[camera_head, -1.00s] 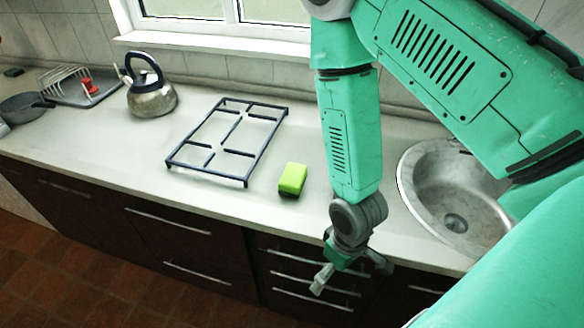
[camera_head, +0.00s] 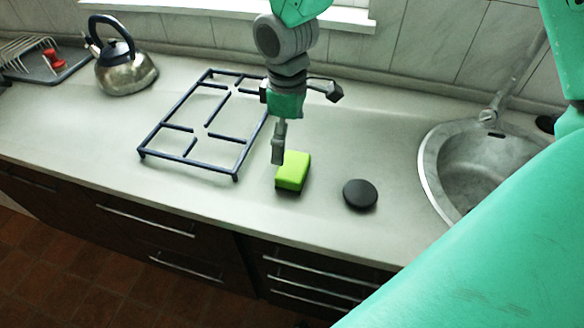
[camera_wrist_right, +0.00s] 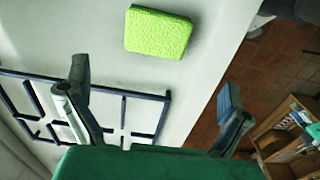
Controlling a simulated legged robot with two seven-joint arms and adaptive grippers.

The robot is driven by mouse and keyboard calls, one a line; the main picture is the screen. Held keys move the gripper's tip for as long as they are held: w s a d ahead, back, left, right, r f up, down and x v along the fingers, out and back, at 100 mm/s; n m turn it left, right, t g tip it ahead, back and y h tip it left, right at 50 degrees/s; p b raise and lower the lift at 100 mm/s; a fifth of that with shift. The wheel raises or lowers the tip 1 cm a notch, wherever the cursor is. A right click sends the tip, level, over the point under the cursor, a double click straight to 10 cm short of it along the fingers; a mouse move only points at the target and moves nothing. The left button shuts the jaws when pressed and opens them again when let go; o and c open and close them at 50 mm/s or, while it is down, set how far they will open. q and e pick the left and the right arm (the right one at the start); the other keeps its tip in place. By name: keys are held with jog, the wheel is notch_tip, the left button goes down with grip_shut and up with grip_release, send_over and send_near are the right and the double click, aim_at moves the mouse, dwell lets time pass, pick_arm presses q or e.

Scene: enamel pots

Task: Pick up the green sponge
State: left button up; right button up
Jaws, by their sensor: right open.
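The green sponge (camera_head: 293,171) lies on the counter, right of the dark pan grate, with a dark underside. In the right wrist view the sponge (camera_wrist_right: 158,33) is beyond the fingertips, nearer the left finger. My right gripper (camera_head: 308,125) hangs above the counter just behind the sponge, with its fingers spread wide and nothing between them. One finger shows close to the sponge's upper left edge in the head view; I cannot tell whether they touch. The fingers also show spread in the right wrist view (camera_wrist_right: 155,85). My left gripper is not in view.
The dark grate (camera_head: 205,128) lies left of the sponge. A black round disc (camera_head: 360,194) lies to its right, and a sink (camera_head: 470,165) is farther right. A kettle (camera_head: 126,74) and a dish rack (camera_head: 32,62) stand at the far left. The counter's front edge is near.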

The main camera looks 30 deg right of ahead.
aim_at(295, 165)
notch_tip(295, 165, down, 5)
jog(key=shift+w+a+r, duration=0.1)
jog(key=shift+w, duration=0.05)
jog(key=shift+d+f, duration=1.05)
jog(key=shift+f, duration=0.15)
jog(key=f, duration=0.3)
jog(key=shift+s+a+f, duration=0.15)
jog(key=shift+s+f, duration=0.05)
jog(key=shift+s, duration=0.05)
jog(key=shift+w+a+f, duration=0.1)
jog(key=shift+a+f, duration=0.05)
jog(key=shift+a, duration=0.55)
jog(key=shift+c, duration=1.3)
jog(key=shift+d, duration=0.15)
jog(key=c, duration=0.4)
jog(key=shift+s+d, duration=0.2)
jog(key=shift+d, duration=0.35)
jog(key=shift+c, duration=0.3)
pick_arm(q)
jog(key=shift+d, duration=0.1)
pick_arm(e)
jog(key=shift+a, duration=0.1)
